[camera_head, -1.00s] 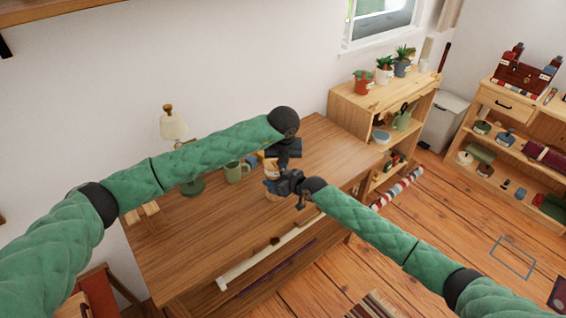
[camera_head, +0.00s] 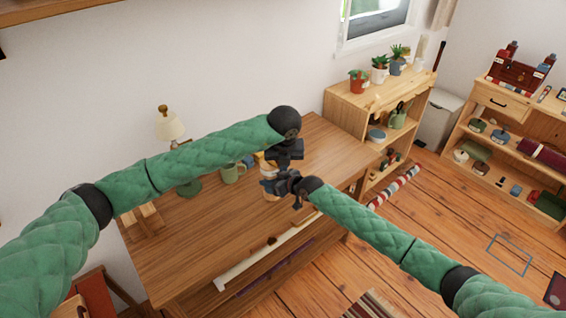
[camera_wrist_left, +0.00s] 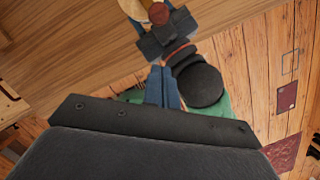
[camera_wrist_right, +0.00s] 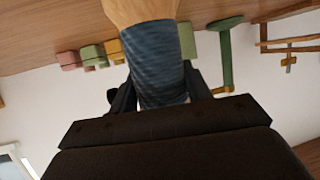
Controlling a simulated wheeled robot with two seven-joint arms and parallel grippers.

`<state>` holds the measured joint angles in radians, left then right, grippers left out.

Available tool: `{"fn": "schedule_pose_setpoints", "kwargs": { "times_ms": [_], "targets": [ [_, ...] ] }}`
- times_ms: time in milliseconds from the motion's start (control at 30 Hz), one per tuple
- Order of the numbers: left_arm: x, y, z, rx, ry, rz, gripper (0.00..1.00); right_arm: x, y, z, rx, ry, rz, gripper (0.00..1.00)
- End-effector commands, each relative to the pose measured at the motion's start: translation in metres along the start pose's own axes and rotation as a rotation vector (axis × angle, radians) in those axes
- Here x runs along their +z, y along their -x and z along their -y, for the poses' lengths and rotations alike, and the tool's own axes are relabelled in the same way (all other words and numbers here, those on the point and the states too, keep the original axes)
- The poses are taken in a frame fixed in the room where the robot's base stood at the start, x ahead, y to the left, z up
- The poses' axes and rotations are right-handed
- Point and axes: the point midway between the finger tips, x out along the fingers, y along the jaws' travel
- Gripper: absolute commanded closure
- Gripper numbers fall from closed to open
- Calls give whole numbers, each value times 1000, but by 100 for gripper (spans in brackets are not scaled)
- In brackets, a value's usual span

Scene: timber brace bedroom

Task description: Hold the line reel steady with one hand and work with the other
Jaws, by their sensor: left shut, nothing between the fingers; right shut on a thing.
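The line reel (camera_head: 269,188), pale wood wound with blue line, stands upright on the wooden desk (camera_head: 215,235), partly hidden behind my grippers. In the right wrist view its dark blue winding (camera_wrist_right: 158,65) sits between the fingers of my right gripper (camera_wrist_right: 160,95), which is shut on it. My left gripper (camera_head: 280,158) is above the right one in the head view, close to the reel's top. In the left wrist view its fingers (camera_wrist_left: 164,72) are together and empty, with the right gripper and the reel's pale top (camera_wrist_left: 134,8) beyond them.
A shelf with potted plants (camera_head: 357,82) stands right of the desk. The desk's right part is clear.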

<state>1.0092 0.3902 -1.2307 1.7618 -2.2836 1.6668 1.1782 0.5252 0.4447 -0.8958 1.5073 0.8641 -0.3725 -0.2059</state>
Motion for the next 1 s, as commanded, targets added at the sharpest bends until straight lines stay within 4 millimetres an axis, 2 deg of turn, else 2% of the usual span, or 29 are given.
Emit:
{"fn": "schedule_pose_setpoints", "kwargs": {
  "times_ms": [33,200,467,500,700,733,900,1000],
  "targets": [
    [2,12,0,-1,-1,4,100,2,0,1,-1,-1,4,82],
    [1,45,1,-1,-1,3,100,2,0,0,-1,-1,4,82],
    [1,77,1,-1,-1,1,100,2,0,0,0,-1,4,82],
    [1,79,1,0,-1,1,98,2,0,0,0,-1,4,82],
    [9,95,1,0,-1,20,59,2,0,0,0,-1,4,82],
    [12,100,1,0,-1,27,55,2,0,0,0,-1,4,82],
    [32,122,4,16,-6,70,55,2,0,0,0,-1,3,82],
    [46,126,2,38,2,72,55,2,0,0,0,-1,3,82]
  ]
}}
